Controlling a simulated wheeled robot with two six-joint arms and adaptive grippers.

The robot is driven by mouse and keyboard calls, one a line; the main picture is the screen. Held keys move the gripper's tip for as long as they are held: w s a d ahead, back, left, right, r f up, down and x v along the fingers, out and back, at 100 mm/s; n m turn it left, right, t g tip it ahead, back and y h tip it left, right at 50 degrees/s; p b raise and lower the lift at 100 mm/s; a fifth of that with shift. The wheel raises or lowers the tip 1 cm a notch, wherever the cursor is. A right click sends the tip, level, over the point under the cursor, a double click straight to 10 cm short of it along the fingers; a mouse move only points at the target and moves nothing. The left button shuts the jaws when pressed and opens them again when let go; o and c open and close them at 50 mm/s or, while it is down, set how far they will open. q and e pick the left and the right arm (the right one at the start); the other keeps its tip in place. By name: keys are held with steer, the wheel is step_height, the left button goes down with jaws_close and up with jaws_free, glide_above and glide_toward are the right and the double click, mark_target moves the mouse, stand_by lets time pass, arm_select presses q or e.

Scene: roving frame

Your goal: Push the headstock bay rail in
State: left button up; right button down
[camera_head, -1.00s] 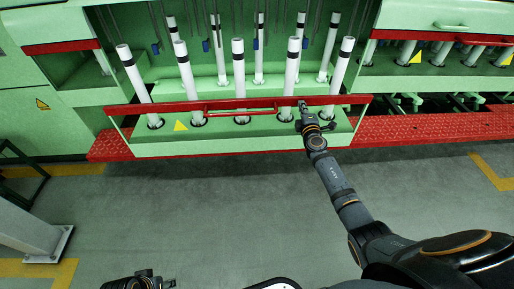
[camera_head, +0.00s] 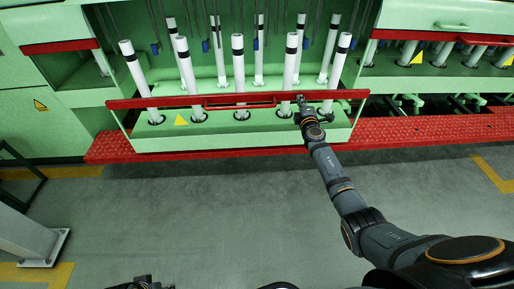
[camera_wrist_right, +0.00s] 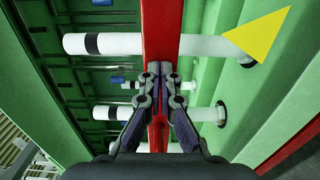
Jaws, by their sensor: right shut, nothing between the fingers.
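The headstock bay rail (camera_head: 160,102) is a long red bar across the front of a green pulled-out bay in the head view. A red handle (camera_head: 240,101) is on its middle. My right gripper (camera_head: 300,99) is at the rail's front, right of the handle. In the right wrist view the gripper (camera_wrist_right: 160,68) is shut and empty, its fingertips over the red rail (camera_wrist_right: 162,30) and seemingly against it; exact contact is hard to tell. My left gripper (camera_head: 145,283) shows only partly at the bottom edge, away from the rail.
Several white tubes with black bands (camera_head: 238,65) stand in the bay behind the rail. A red step (camera_head: 440,128) runs along the machine's foot. A grey post (camera_head: 30,237) stands at lower left. The grey floor (camera_head: 240,205) before the machine is largely clear.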

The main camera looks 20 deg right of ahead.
mark_target(297, 92)
steer(key=b+x, duration=1.3)
steer(key=b, duration=0.6)
steer(key=shift+w+d, duration=0.15)
steer(key=shift+w, duration=0.1)
stand_by(0.9)
stand_by(0.4)
steer(key=p+v, duration=0.7)
steer(key=p, duration=0.7)
steer(key=shift+s+r+p, duration=0.1)
steer(key=shift+s+p, duration=0.2)
steer(key=shift+p, duration=0.05)
